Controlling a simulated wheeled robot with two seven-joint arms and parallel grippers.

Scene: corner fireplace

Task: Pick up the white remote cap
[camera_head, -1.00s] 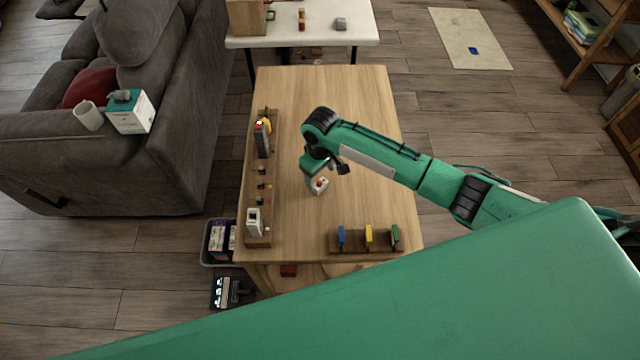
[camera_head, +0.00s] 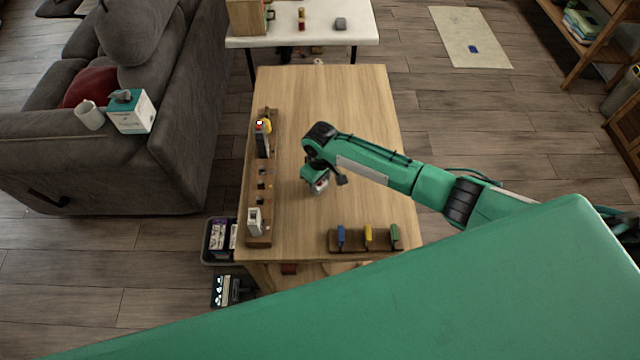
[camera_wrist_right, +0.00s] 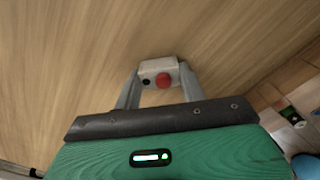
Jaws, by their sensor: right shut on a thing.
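The white remote cap (camera_wrist_right: 158,66) is a small white block with a red round button and a dark dot on its face. It sits between the two fingers of my right gripper (camera_wrist_right: 157,88) in the right wrist view, and the fingers are shut on it. In the head view my right gripper (camera_head: 320,186) is over the middle of the wooden table and largely covers the cap. I cannot tell whether the cap touches the tabletop. My left gripper is not in view.
A wooden rack (camera_head: 250,190) with a dark remote (camera_head: 262,140) and a white device (camera_head: 254,220) runs along the table's left side. A small rack (camera_head: 355,245) with blue, yellow and green pieces stands at the front right. The wooden table (camera_head: 340,95) is clear at the back.

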